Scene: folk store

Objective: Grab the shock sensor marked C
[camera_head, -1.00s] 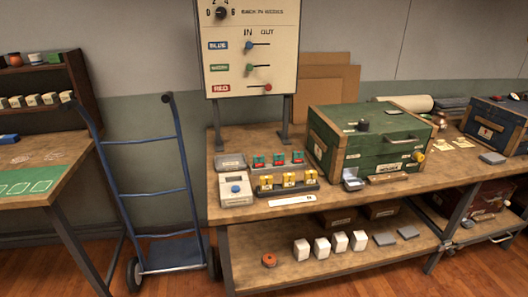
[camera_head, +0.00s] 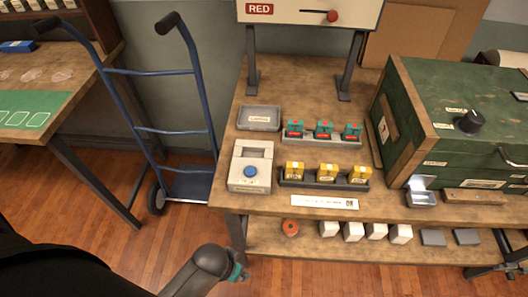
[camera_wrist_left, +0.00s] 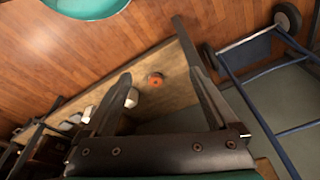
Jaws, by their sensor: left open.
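No letter C is readable, so I cannot tell which piece is the shock sensor marked C. In the head view, several teal-and-red pieces (camera_head: 323,130) stand in a grey rack on the bench. Several yellow pieces (camera_head: 328,172) stand in a dark rack in front of them. Their small labels are too blurred to read. My left gripper (camera_wrist_left: 157,58) is open and empty in the left wrist view, well apart from these pieces. In the head view my left arm comes in low, in front of the bench; its fingers are not clear there. My right gripper is not in view.
The bench (camera_head: 285,75) carries a grey tray (camera_head: 259,118), a box with a blue button (camera_head: 250,168) and a green chest (camera_head: 460,110). White blocks (camera_head: 352,232) and an orange disc (camera_head: 290,227) sit on the lower shelf. A blue hand truck (camera_head: 160,130) stands left.

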